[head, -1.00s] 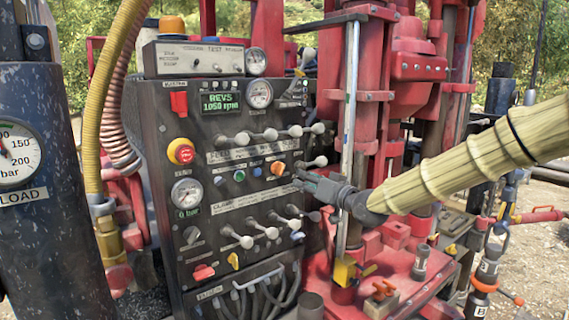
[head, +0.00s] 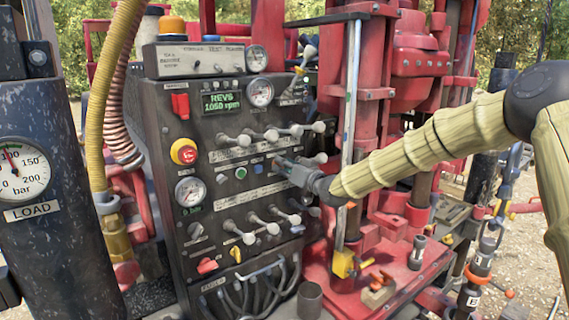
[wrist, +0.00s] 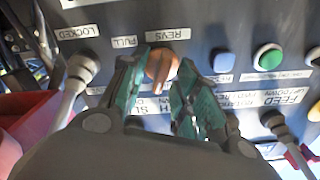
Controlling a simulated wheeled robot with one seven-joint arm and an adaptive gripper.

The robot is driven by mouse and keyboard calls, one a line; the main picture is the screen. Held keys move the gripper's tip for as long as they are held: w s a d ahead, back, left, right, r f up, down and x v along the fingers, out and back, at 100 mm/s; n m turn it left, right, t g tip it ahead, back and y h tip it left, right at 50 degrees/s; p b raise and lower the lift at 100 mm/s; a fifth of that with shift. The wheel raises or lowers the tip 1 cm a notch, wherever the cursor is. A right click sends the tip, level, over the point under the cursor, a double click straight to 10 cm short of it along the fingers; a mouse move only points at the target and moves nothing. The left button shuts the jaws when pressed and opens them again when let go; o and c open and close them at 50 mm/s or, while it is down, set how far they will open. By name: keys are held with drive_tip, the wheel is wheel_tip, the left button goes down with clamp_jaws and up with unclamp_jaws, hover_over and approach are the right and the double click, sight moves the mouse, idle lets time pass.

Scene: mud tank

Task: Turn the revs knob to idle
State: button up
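The revs knob is orange. In the wrist view the knob (wrist: 162,66) sits between the two green fingertips of my gripper (wrist: 163,75), on the dark control panel. The fingers stand apart, one on each side of it; I cannot tell whether they touch it. The knob's pointer direction is unclear. Upside-down labels "REVS" (wrist: 168,34) and "FULL" (wrist: 124,42) are beside it. In the head view my gripper (head: 278,163) is at the panel and hides the knob. The green display (head: 223,103) reads REVS 1050 rpm.
Grey-knobbed levers (head: 270,135) line the panel above the gripper, with another lever row (head: 268,228) below. A green button (head: 241,173) and a blue button (head: 258,168) are left of it. A red emergency button (head: 184,151) is farther left. The red rig stands close on the right.

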drive_tip(key=shift+w, duration=0.1)
drive_tip(key=shift+a, duration=0.1)
clamp_jaws()
drive_tip(key=shift+f+b, duration=0.15)
drive_tip(key=shift+b, duration=0.3)
drive_tip(key=shift+f+n+b, duration=0.1)
drive_tip(key=shift+n+b, duration=0.2)
drive_tip(key=shift+b, duration=0.15)
drive_tip(key=shift+n+b, duration=1.9)
drive_tip(key=shift+b, duration=1.05)
drive_tip(key=shift+r, duration=0.2)
